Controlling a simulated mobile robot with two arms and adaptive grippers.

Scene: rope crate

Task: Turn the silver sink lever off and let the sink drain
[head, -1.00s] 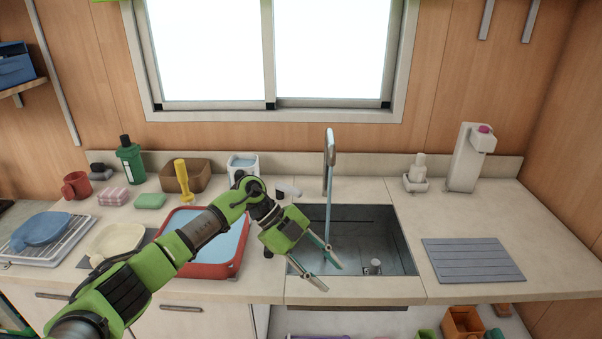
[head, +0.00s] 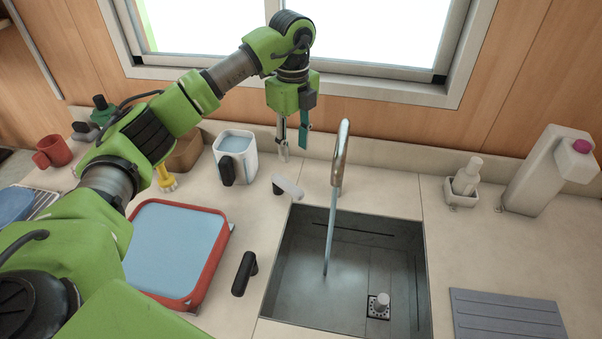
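The silver lever (head: 288,187) sits on the counter just left of the sink's back left corner. The tap (head: 341,155) stands behind the sink, and a stream of water (head: 331,235) runs from it into the grey sink (head: 300,290). A small light knob or plug (head: 382,300) stands upright at the drain in the sink floor. How much water lies in the sink is hard to tell. My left gripper (head: 293,152) points down, above and behind the silver lever, apart from it. Its fingers are spread with nothing between them. My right gripper is out of view.
A black lever (head: 244,273) lies on the counter left of the sink, beside a red tub of water (head: 212,262). A white jug (head: 236,155) stands left of the silver lever. A dispenser (head: 545,170) and grey mat (head: 505,315) are at right.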

